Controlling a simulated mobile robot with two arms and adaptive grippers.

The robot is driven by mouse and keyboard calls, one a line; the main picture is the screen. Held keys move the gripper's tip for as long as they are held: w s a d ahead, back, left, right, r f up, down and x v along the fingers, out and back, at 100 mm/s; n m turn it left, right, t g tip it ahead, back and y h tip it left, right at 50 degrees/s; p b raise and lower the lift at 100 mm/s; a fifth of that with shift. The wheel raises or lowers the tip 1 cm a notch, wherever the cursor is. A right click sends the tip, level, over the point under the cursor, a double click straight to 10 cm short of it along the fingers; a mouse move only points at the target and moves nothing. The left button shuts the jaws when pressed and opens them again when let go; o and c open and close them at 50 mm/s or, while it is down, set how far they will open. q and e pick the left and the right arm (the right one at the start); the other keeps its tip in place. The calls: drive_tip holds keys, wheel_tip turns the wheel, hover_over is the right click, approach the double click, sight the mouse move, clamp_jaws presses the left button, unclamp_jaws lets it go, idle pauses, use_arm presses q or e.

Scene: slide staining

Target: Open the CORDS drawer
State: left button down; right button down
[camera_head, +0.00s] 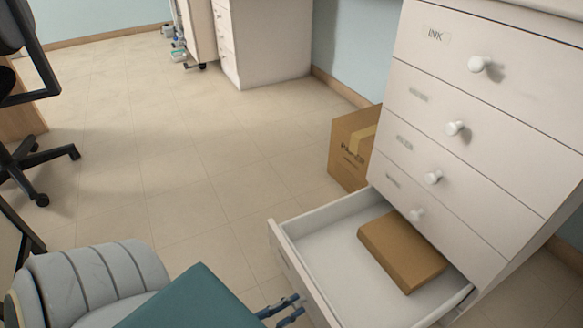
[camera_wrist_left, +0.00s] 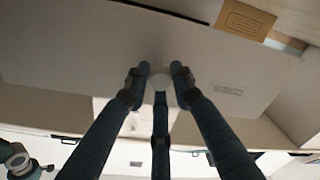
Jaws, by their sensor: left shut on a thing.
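The lowest drawer (camera_head: 340,240) of the white cabinet is pulled well out in the head view. A flat brown box (camera_head: 403,250) lies inside it. My left gripper (camera_head: 290,308) is at the drawer's front, low in the picture. In the left wrist view the fingers (camera_wrist_left: 159,80) are closed around a pale round knob (camera_wrist_left: 162,86) on the drawer front (camera_wrist_left: 90,50). A small label (camera_wrist_left: 229,90) sits beside the knob, too small to read. My right gripper is not in view.
Several closed drawers with white knobs, the top one labelled INK (camera_head: 435,35), are above the open drawer. A cardboard carton (camera_head: 350,150) stands on the floor beside the cabinet. A black chair (camera_head: 35,165) is at the left. The middle floor is clear.

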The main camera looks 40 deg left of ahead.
use_arm(q)
drive_tip(key=c, duration=1.6)
unclamp_jaws()
drive_tip(key=shift+s+d+f, duration=0.2)
drive_tip(key=shift+f, duration=0.15)
drive_tip(key=shift+c, duration=0.2)
drive_tip(key=shift+o, duration=0.9)
drive_tip(key=shift+w+a+r, duration=0.1)
drive_tip(key=shift+r, duration=0.05)
drive_tip(key=v, duration=1.2)
